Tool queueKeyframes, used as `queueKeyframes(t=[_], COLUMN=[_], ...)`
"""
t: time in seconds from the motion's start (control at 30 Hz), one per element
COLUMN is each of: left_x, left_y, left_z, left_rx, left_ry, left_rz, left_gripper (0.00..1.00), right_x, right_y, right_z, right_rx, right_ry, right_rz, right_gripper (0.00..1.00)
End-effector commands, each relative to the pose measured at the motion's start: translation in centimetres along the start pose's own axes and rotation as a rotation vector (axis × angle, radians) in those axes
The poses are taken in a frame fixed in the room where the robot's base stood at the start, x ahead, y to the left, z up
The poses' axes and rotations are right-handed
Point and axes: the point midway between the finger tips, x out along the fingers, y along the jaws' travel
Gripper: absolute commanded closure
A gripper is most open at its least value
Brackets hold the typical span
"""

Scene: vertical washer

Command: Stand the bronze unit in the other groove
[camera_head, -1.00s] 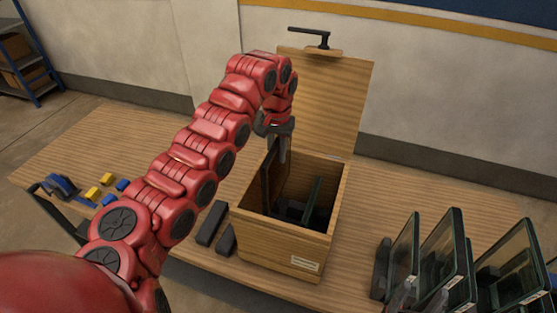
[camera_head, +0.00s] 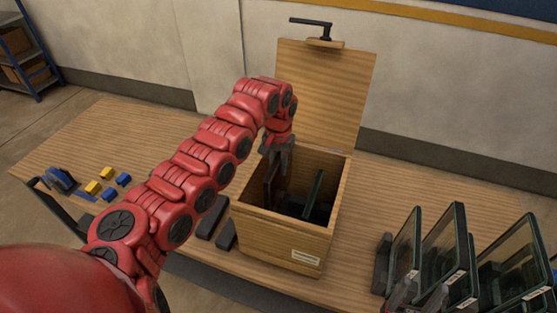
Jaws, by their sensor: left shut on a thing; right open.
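An open wooden box (camera_head: 280,232) stands on the table with its lid (camera_head: 325,95) raised at the back. My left gripper (camera_head: 275,160) is at the left part of the box's opening, shut on the top of a dark brownish panel, the bronze unit (camera_head: 272,184). The unit is roughly upright inside the box; its lower edge is hidden, so I cannot tell whether it sits in a groove. A greenish panel (camera_head: 314,194) stands tilted in the box to its right. My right gripper (camera_head: 420,296) shows only partly at the bottom, open, by the glass panels.
Several dark-framed glass panels (camera_head: 444,246) stand in a rack at the right. Two dark blocks (camera_head: 226,237) lie left of the box. Small blue and yellow pieces (camera_head: 93,187) lie at the table's left end.

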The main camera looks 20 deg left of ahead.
Motion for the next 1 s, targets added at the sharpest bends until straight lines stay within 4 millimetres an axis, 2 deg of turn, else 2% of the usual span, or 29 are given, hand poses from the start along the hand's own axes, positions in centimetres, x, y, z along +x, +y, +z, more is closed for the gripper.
queueKeyframes(t=[0.4, 1.0], left_x=[3.6, 8.9], left_y=[0.0, 0.1], left_z=[0.1, 0.1], left_rx=[0.000, 0.002], left_ry=[-0.001, 0.000], left_rz=[-0.002, -0.001], left_gripper=[1.00, 1.00], right_x=[-0.3, -2.2], right_y=[0.0, -0.1], right_z=[0.1, 0.4], right_rx=[0.000, 0.000], right_ry=[0.000, 0.000], right_rz=[0.000, 0.000], right_gripper=[0.40, 0.40])
